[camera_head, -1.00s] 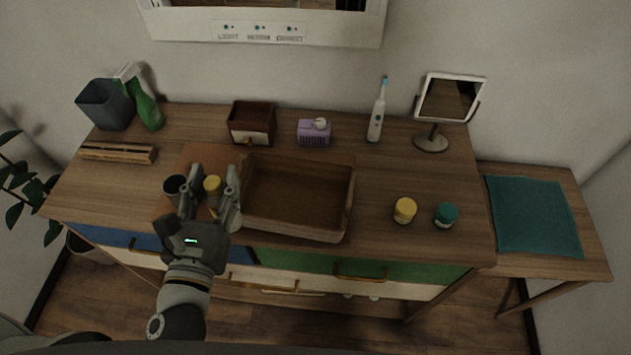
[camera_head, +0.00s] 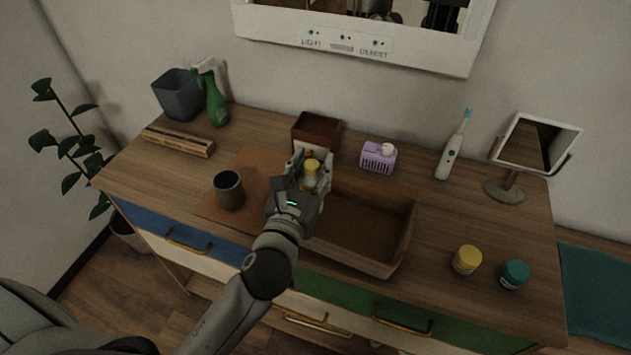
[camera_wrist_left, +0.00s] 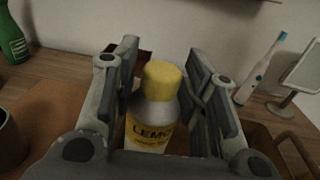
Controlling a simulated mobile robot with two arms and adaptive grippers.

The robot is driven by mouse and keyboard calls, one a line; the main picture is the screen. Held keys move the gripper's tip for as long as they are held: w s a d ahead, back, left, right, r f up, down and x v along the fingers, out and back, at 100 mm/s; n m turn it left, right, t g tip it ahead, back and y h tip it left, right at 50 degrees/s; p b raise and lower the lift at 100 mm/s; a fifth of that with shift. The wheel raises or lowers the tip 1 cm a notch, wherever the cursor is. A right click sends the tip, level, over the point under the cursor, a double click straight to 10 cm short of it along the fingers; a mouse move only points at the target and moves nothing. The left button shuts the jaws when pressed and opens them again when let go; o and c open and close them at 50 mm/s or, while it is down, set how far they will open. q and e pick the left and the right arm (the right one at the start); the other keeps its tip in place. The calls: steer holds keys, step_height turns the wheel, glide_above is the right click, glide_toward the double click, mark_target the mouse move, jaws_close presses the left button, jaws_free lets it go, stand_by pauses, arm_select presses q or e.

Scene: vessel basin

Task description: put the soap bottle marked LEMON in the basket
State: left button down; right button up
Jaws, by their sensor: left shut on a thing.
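The soap bottle marked LEMON (camera_wrist_left: 152,112) has a yellow cap, a grey shoulder and a yellow label. It stands upright between the fingers of my left gripper (camera_wrist_left: 165,95) in the left wrist view. In the head view my left gripper (camera_head: 309,172) is shut on the bottle, whose yellow cap (camera_head: 311,167) shows between the fingers. The basket, an open brown wooden tray (camera_head: 385,268), is right beside and partly behind my gripper. Its left part is hidden by my arm, and its visible inside is empty. My right gripper is not in view.
A dark grey cup (camera_head: 229,190) stands on a brown mat left of my gripper. A small dark red box (camera_head: 316,130) and a purple soap holder (camera_head: 378,157) stand behind. Yellow (camera_head: 467,259) and teal (camera_head: 515,274) jars stand right of the basket.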

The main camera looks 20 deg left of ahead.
arm_select(q)
steer(key=shift+w+d+f, duration=0.1)
steer(key=shift+w+f, duration=0.35)
steer(key=shift+f, duration=0.05)
step_height(320, 180, down, 2)
steer(key=shift+w+f+b, duration=0.15)
steer(key=shift+f+b, duration=0.1)
steer(key=shift+b, duration=0.1)
steer(key=shift+f, duration=0.5)
